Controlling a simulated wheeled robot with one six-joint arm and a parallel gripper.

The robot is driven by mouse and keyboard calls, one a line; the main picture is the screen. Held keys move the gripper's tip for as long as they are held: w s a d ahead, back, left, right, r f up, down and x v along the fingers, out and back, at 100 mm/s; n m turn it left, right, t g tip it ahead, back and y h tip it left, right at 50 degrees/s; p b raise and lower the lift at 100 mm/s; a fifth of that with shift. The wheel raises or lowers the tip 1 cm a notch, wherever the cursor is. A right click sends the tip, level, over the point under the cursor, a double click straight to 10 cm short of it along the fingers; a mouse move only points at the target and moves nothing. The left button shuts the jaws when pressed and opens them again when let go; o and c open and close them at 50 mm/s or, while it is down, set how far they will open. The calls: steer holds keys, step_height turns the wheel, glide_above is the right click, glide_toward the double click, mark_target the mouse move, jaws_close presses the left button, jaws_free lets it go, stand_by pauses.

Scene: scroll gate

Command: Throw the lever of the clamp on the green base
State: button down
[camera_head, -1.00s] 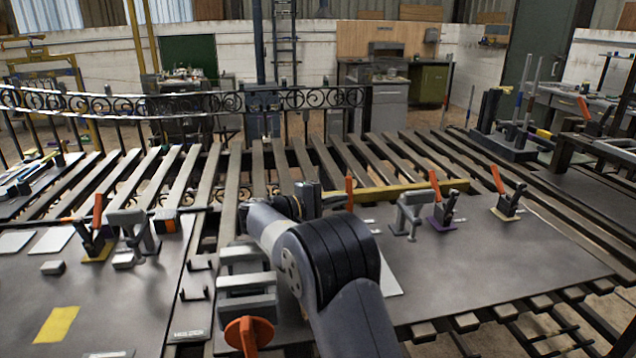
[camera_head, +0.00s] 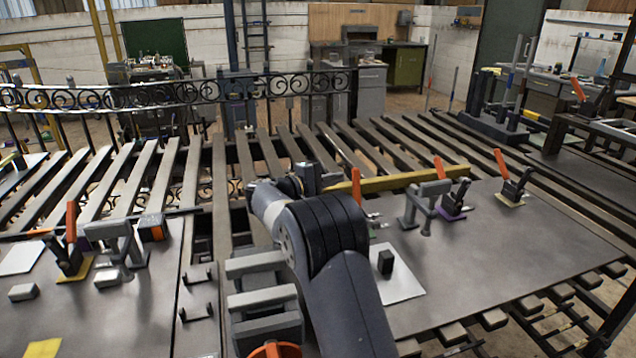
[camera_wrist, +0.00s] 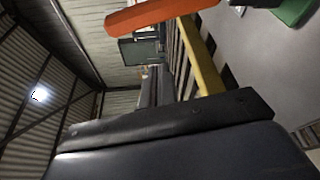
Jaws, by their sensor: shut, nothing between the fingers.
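A green base (camera_wrist: 297,10) shows at the upper right edge of the wrist view, cut off by the frame. An orange lever (camera_wrist: 155,14) crosses the top of that view. An orange lever (camera_head: 356,186) stands upright just right of my gripper in the head view; the base below it is hidden by my arm. My gripper (camera_head: 308,178) is at the far end of my arm, shut and empty, its fingertips not clearly seen. Its dark body (camera_wrist: 165,120) fills the bottom of the wrist view. I cannot tell whether it touches the lever.
Other orange-levered clamps stand on a purple base (camera_head: 452,213), a right yellow base (camera_head: 508,201) and a left yellow base (camera_head: 76,274). A yellow bar (camera_head: 405,184) runs behind the grey stand (camera_head: 425,200). A black block (camera_head: 385,262) stands on a white sheet (camera_head: 405,285).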

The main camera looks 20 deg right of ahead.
mark_target(356, 188)
steer(key=shift+s+d+r, duration=0.15)
steer(key=shift+s+d, duration=0.1)
steer(key=shift+s, duration=0.3)
steer(key=shift+s+d+r, duration=0.15)
steer(key=shift+s+d, duration=0.15)
steer(key=shift+s, duration=0.25)
steer(key=shift+s+d+r, duration=0.15)
steer(key=shift+s+d, duration=0.1)
steer(key=shift+s, duration=0.3)
steer(key=shift+s+f+b, duration=0.1)
steer(key=shift+b, duration=0.4)
